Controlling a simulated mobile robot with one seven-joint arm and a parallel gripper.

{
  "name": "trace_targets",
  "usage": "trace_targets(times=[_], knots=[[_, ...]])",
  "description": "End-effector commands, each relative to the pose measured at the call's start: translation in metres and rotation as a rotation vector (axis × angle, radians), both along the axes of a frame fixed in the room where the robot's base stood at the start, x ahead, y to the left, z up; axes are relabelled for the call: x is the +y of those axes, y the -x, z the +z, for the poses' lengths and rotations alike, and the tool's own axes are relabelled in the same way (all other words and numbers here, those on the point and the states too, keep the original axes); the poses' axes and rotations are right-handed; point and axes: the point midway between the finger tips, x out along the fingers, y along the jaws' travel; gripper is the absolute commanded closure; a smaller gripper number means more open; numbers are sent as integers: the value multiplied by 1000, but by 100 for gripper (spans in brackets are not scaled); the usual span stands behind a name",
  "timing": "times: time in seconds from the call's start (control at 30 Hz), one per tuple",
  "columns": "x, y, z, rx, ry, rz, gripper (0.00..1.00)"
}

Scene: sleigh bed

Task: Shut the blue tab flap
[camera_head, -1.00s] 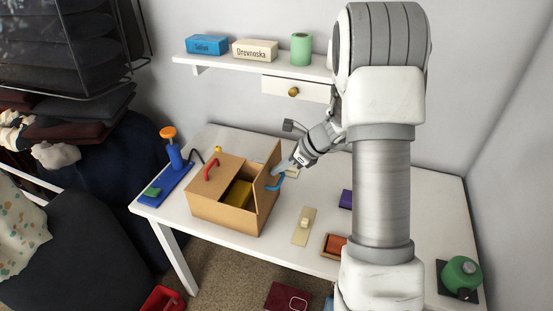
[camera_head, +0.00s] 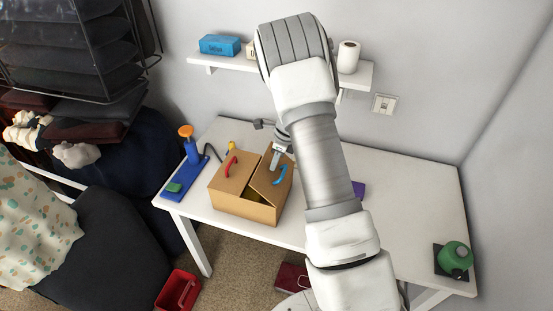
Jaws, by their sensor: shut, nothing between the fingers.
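The cardboard box (camera_head: 243,207) stands on the white table. Its left flap, with a red tab (camera_head: 230,166), lies shut or nearly so. Its right flap (camera_head: 267,190), with the blue tab (camera_head: 281,175), slopes over the right part of the opening. A dark gap shows between the flaps at the front, with a little yellow inside. My gripper (camera_head: 275,166) is shut and empty, at the flap's far upper edge near the blue tab. Whether it touches the flap I cannot tell.
A blue base with an orange-topped post (camera_head: 192,150) stands left of the box. A shelf (camera_head: 290,68) hangs behind. The table right of my arm is largely clear.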

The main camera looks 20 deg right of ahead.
Motion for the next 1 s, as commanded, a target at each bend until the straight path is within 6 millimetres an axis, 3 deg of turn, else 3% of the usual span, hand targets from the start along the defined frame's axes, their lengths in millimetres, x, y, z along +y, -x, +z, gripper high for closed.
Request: trace_targets(times=[1.0], knots=[[33, -24, -51, -3, -7, -3, 100]])
